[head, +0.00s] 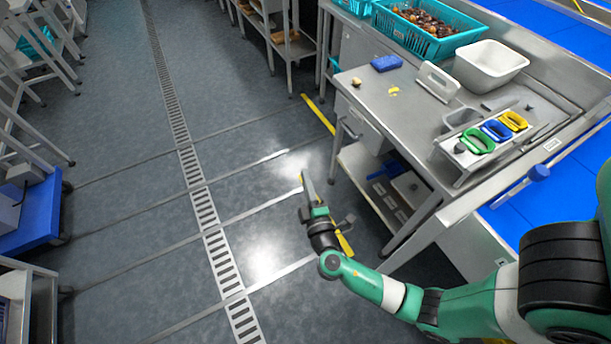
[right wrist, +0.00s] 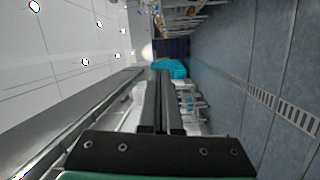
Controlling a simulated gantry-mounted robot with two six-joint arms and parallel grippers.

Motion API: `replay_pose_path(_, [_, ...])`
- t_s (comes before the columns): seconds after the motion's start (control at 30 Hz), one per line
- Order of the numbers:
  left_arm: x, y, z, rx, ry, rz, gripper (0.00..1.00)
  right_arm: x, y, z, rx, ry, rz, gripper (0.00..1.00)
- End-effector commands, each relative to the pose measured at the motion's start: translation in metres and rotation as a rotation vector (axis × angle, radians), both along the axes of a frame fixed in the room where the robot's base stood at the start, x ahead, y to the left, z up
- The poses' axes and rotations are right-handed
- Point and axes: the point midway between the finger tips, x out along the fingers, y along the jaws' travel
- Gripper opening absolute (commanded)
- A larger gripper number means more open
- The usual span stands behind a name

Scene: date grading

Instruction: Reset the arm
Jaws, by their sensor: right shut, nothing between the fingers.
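My right arm comes in from the right in the head view. Its gripper (head: 307,185) hangs over the open floor, to the left of the steel worktable (head: 400,110) and apart from it. In the right wrist view the two dark fingers of the right gripper (right wrist: 160,100) lie close together, shut, with nothing between them. My left gripper shows in neither view.
On the worktable are a white basin (head: 490,66), a blue block (head: 386,63) and a holder with green (head: 477,141), blue and yellow handled tools. A teal crate of dates (head: 428,42) stands behind. The floor with its drain grate (head: 205,210) is clear.

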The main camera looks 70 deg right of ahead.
Motion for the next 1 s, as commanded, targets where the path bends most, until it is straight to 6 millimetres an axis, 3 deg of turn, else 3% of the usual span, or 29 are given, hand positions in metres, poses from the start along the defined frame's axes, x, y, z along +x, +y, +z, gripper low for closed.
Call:
replay_pose_path(0.47, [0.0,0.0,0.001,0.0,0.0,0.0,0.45,0.003,0.0,0.005,0.004,-0.012,0.002,0.0])
replay_pose_path(0.57, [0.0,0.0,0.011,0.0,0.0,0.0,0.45,0.006,0.001,0.019,0.004,-0.021,0.005,0.0])
replay_pose_path(0.67, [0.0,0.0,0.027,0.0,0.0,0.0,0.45,0.027,0.004,0.06,0.001,-0.085,0.013,0.0])
replay_pose_path(0.77, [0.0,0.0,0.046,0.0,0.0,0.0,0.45,0.054,0.008,0.131,0.013,-0.222,0.028,0.0])
replay_pose_path(1.0, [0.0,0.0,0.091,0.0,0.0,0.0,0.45,0.108,0.028,0.341,0.313,-0.71,0.182,0.0])
